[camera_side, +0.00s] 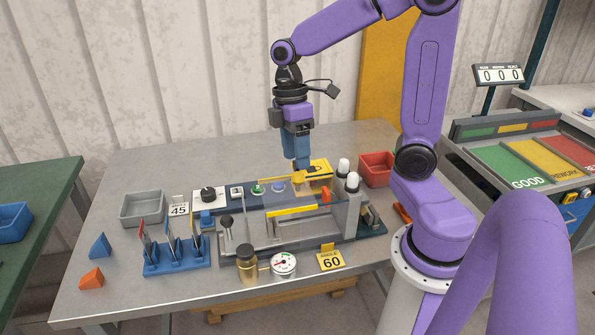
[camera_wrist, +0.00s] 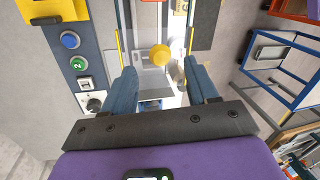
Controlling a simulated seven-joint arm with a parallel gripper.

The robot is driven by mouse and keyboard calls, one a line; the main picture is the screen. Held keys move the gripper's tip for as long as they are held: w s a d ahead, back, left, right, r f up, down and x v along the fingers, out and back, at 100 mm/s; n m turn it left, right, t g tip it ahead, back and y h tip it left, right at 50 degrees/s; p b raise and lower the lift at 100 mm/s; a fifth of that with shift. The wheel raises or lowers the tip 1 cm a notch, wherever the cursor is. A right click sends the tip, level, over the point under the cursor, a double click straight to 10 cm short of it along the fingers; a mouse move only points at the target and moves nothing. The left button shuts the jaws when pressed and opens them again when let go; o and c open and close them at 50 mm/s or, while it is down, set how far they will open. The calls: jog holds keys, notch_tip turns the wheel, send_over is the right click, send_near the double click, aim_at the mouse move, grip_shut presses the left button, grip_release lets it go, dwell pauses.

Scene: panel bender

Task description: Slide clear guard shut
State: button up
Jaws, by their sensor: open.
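The clear guard (camera_side: 330,200) is a see-through panel over the panel bender (camera_side: 250,235), with a yellow strip along its front. Its outline is faint, so I cannot tell exactly how far it covers the bender. A round yellow knob (camera_wrist: 160,55) shows in the wrist view, between and beyond my fingers. In the side view a yellow part, likely this knob (camera_side: 298,177), is just below my fingertips. My gripper (camera_side: 302,167) points down over the back of the bender, open and empty. Its two blue fingers also show in the wrist view (camera_wrist: 163,85), apart from the knob.
A control panel with a green button (camera_side: 258,189) and a blue button (camera_side: 278,187) is left of my gripper. White-capped posts (camera_side: 352,182) and a red bin (camera_side: 377,167) stand to the right. A blue rack (camera_side: 178,258) holds plates at front left. The table behind is clear.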

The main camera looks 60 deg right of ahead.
aim_at(298, 172)
jog(key=shift+s+a+f, duration=0.15)
jog(key=shift+s+f, duration=0.05)
jog(key=shift+f, duration=1)
jog(key=shift+s+a+f, duration=0.1)
jog(key=shift+s+f, duration=0.1)
jog(key=shift+f, duration=1)
